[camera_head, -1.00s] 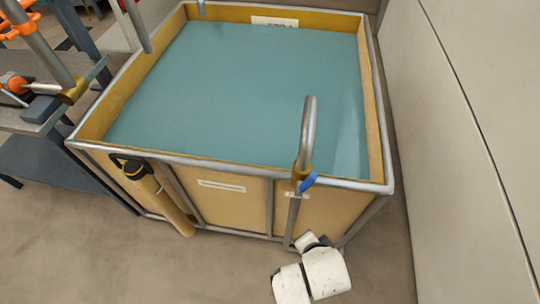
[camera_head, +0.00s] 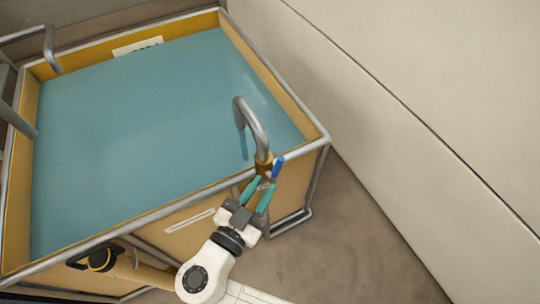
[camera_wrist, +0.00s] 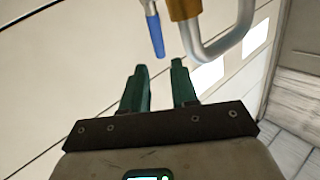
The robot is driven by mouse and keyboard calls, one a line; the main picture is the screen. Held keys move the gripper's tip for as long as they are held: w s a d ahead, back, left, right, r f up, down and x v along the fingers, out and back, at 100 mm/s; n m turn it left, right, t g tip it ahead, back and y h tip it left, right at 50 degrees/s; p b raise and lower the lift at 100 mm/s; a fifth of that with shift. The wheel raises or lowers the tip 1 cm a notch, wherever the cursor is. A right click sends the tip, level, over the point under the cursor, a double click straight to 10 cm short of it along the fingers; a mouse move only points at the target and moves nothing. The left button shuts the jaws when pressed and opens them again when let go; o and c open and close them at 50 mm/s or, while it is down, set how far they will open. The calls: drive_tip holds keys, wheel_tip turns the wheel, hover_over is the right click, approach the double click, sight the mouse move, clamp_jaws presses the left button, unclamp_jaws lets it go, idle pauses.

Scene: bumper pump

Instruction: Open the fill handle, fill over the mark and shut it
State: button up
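The fill handle (camera_head: 278,167) is a small blue lever on the brass valve (camera_head: 263,163) of a grey curved spout (camera_head: 252,122) at the tank's front right rim. It also shows in the wrist view as a blue grip (camera_wrist: 155,36), just beyond my fingertips. My gripper (camera_head: 264,184) has its teal fingers apart, just below the handle; the wrist view shows an empty gap (camera_wrist: 159,72). Blue-green water (camera_head: 130,130) lies in the tank below the rim. A darker streak under the spout may be flow or reflection; I cannot tell. I cannot make out the fill mark.
The wooden tank (camera_head: 288,90) has a grey metal frame. A white label (camera_head: 138,47) is on its back inner wall, another (camera_head: 190,220) on the front. A pale wall (camera_head: 420,80) stands at right; floor between is clear.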

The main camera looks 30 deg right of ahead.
sight(278, 165)
drive_tip(key=p+x, duration=0.1)
drive_tip(key=x, duration=0.9)
drive_tip(key=shift+d+p, duration=0.2)
drive_tip(key=shift+p, duration=0.2)
drive_tip(key=shift+c, duration=0.3)
clamp_jaws()
